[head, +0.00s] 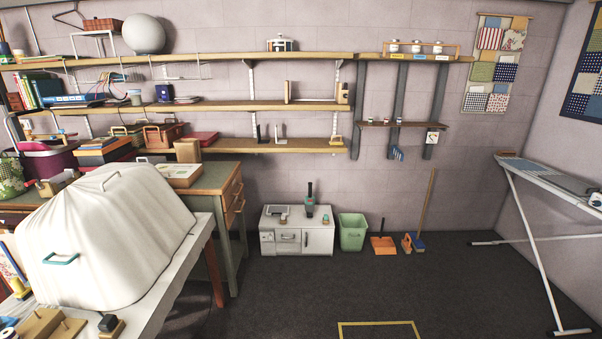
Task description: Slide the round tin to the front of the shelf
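The wall shelves hold several things, but I cannot tell for sure which one is the round tin. A small pale container with dark parts (281,44) stands on the top shelf (325,57). A small pale round pot (135,96) and a dark blue cup-like thing (163,93) stand on or near the middle shelf (230,105). A red flat box (202,138) lies on the lower shelf (300,146). Neither of my grippers shows in the head view.
A white-covered bulky shape (105,235) fills the table at the left. A green worktable (215,178) stands behind it. A low white cabinet (297,238), a green bin (352,232) and an ironing board (555,178) line the room. The dark floor (390,285) in the middle is clear.

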